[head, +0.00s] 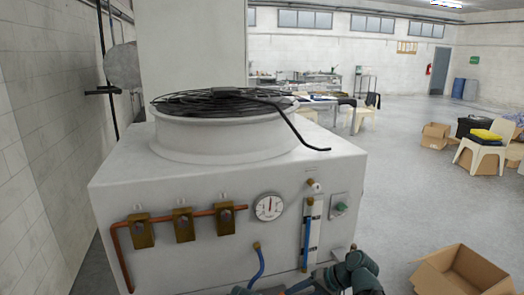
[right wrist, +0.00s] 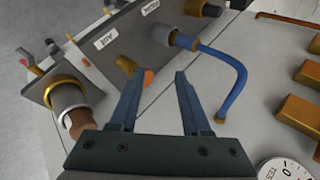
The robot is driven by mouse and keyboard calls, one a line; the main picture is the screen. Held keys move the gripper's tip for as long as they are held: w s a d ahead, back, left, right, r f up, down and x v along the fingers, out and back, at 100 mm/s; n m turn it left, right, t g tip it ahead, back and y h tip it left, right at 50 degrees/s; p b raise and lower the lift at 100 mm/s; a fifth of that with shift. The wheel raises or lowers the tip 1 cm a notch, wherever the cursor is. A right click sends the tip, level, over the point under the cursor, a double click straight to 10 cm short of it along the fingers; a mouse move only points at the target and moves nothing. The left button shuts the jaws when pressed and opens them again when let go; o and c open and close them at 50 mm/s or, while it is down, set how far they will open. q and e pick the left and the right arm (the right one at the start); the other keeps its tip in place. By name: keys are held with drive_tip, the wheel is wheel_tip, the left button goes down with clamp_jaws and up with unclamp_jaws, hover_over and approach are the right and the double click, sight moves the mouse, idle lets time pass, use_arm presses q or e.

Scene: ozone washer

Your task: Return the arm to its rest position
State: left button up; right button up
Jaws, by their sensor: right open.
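The white washer cabinet (head: 200,170) fills the middle of the head view. Its front carries a copper pipe (head: 119,260) with brass blocks, a round gauge (head: 269,207) and a blue hose (head: 257,268). Part of my teal right arm shows low at its front. In the right wrist view my right gripper (right wrist: 158,82) is open, with nothing between its fingers. It is close to the washer front, near a brass fitting (right wrist: 125,65) and a labelled panel (right wrist: 100,50). I cannot tell whether a finger touches anything. My left gripper is not in view.
A wire guard (head: 220,100) sits on the round top, with a black rod (head: 300,135) sticking out. An open cardboard box (head: 462,272) stands on the floor at lower right. A chair (head: 482,155) and more boxes are farther back. The grey floor between is clear.

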drive_tip(key=s+a+f+n+g+h, duration=0.1)
drive_tip(key=s+a+f+n+h, duration=0.1)
drive_tip(key=s+h, duration=0.3)
drive_tip(key=s+a+f+n+g+h, duration=0.2)
drive_tip(key=s+a+f+n+h, duration=0.1)
drive_tip(key=s, duration=0.7)
drive_tip(key=shift+s+f+n+h, duration=0.25)
drive_tip(key=shift+f+n+h, duration=0.4)
drive_tip(key=shift+h, duration=0.35)
